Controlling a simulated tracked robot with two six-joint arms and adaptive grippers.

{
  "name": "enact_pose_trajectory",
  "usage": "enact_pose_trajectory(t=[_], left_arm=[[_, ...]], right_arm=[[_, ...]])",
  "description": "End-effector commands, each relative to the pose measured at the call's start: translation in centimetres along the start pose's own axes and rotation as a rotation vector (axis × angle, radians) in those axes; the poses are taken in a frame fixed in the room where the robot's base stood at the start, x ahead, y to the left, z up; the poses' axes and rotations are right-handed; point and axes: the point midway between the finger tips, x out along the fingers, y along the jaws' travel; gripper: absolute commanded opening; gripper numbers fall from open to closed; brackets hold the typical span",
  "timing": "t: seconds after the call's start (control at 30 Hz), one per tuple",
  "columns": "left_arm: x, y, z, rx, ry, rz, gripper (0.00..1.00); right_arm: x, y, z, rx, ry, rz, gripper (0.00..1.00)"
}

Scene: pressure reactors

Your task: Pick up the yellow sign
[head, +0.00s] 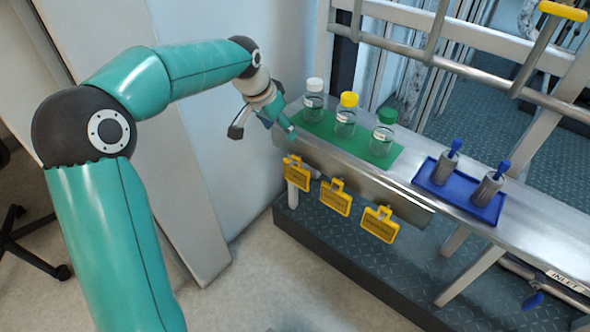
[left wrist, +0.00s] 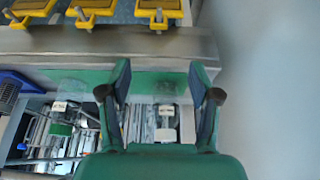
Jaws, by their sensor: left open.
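Three yellow signs hang in a row from the front edge of the metal bench: a left one (head: 297,172), a middle one (head: 335,199) and a right one (head: 381,224). The pictures do not show which of them is meant. Parts of yellow signs (left wrist: 96,8) also show along the top edge of the left wrist view. My left gripper (head: 288,131) is at the bench's left end, above the left sign and apart from it. In the left wrist view its two fingers (left wrist: 160,72) are spread with nothing held between them. My right gripper is out of view.
A green mat (head: 318,130) on the bench bears bottles with white (head: 314,98), yellow (head: 346,112) and green (head: 384,130) caps, close to my left gripper. A blue tray (head: 430,182) with two metal cylinders stands farther right. A pale wall is behind my arm.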

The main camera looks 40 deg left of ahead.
Motion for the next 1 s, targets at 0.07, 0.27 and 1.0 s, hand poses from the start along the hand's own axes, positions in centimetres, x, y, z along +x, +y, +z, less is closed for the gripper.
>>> enact_pose_trajectory(t=[0.07,0.27,1.0], left_arm=[[0.1,-0.3,0.0,0.001,-0.001,-0.006,0.62],[4.0,-0.3,0.2,0.002,-0.006,-0.005,0.62],[13.4,0.1,0.9,0.001,-0.003,-0.004,0.62]], right_arm=[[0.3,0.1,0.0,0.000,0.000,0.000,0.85],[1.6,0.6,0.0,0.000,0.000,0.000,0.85],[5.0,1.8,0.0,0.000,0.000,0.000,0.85]])
